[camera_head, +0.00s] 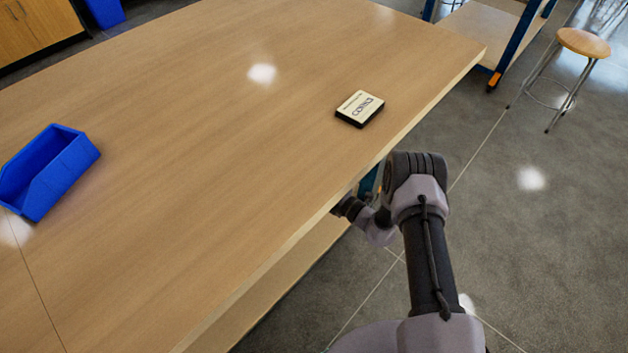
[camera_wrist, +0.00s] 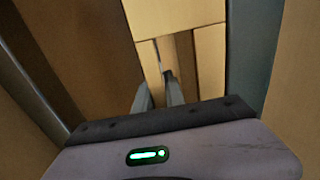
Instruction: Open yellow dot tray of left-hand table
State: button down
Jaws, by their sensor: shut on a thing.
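The table (camera_head: 230,130) has a wide light-wood top, and my arm reaches under its right edge in the head view. My gripper (camera_wrist: 159,92) shows in the wrist view, its two grey fingers close together on a narrow wooden part (camera_wrist: 153,66). That part looks like a piece of a tray or drawer, but its outline is partly hidden by the fingers. A pale wooden panel (camera_wrist: 180,17) lies just beyond the fingertips. No yellow dot shows in either view. The fingers are hidden below the tabletop in the head view.
A blue bin (camera_head: 48,172) and a small labelled box (camera_head: 360,107) stand on the tabletop. A stool (camera_head: 583,43) and a blue-framed table (camera_head: 485,24) are at the upper right. The floor right of my arm is clear. Wooden walls flank my gripper closely.

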jog(key=shift+s+d, duration=0.1)
jog(key=v, duration=3)
jog(key=shift+s+d+p, duration=0.2)
jog(key=shift+p, duration=0.25)
jog(key=c, duration=1.4)
grip_release()
jog(key=p+v, duration=0.2)
jog(key=v, duration=1.5)
jog(key=shift+s, duration=0.15)
jog(key=shift+d+f, duration=0.1)
